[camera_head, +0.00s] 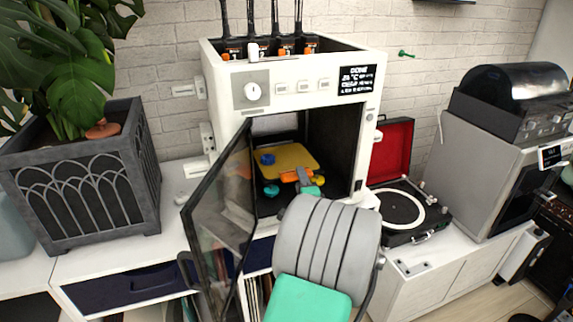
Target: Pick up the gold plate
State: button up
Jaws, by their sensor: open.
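The gold plate (289,156) lies flat inside the open white 3D printer (225,85). A small blue object (267,159) sits on its left part, and an orange piece (290,177) is at its front edge. My gripper (304,178) reaches in through the doorway to the plate's front right, by the orange piece. It is open. My arm hides part of the printer's front. I cannot tell whether the fingers touch the plate or the orange piece.
The printer's dark glass door (222,210) stands open to the left of my arm. A turntable (402,208) with a red lid is on the right, beside a grey machine (480,150). A plant in a dark planter (85,185) stands on the left.

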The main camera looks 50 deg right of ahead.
jog(key=x, duration=0.3)
jog(key=shift+w+d, duration=0.15)
jog(key=shift+w, duration=0.1)
jog(key=shift+s, duration=0.1)
grip_shut()
jog(key=shift+r, duration=0.1)
